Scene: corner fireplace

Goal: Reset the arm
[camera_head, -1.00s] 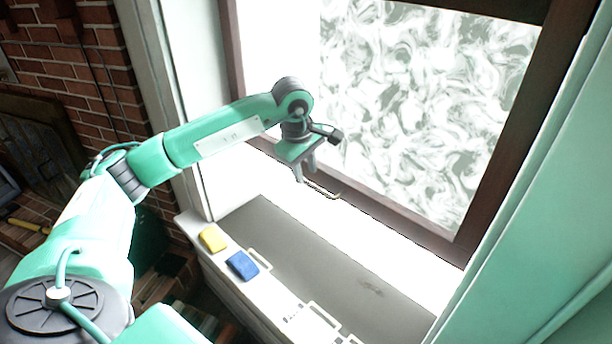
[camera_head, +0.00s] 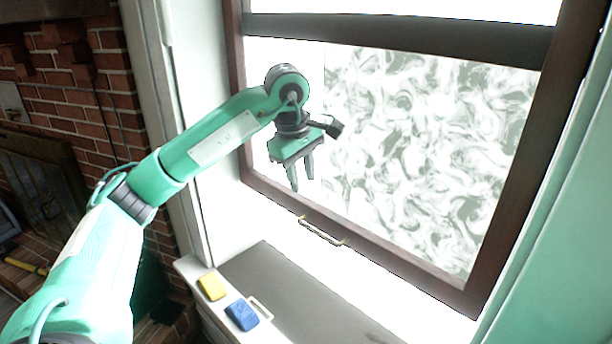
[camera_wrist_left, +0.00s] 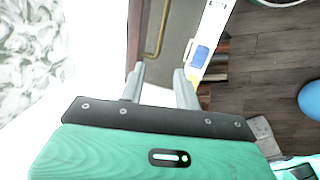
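My left arm reaches in from the left in the head view, its elbow bent. My left gripper (camera_head: 302,185) hangs in front of the window pane with its fingers pointing down. The two fingers are apart with nothing between them; the left wrist view also shows the gap between the fingertips (camera_wrist_left: 159,70). A brass handle (camera_head: 322,232) on the window's lower rail lies below the gripper in the head view. It also shows in the left wrist view (camera_wrist_left: 157,35), beyond the fingers. My right gripper does not show.
The dark-framed window (camera_head: 415,270) has a swirl-patterned pane. Below it, a yellow block (camera_head: 212,287) and a blue block (camera_head: 242,314) lie on a white ledge. A brick wall (camera_head: 95,110) stands at left. A round blue thing (camera_wrist_left: 311,100) shows at the wrist view's right edge.

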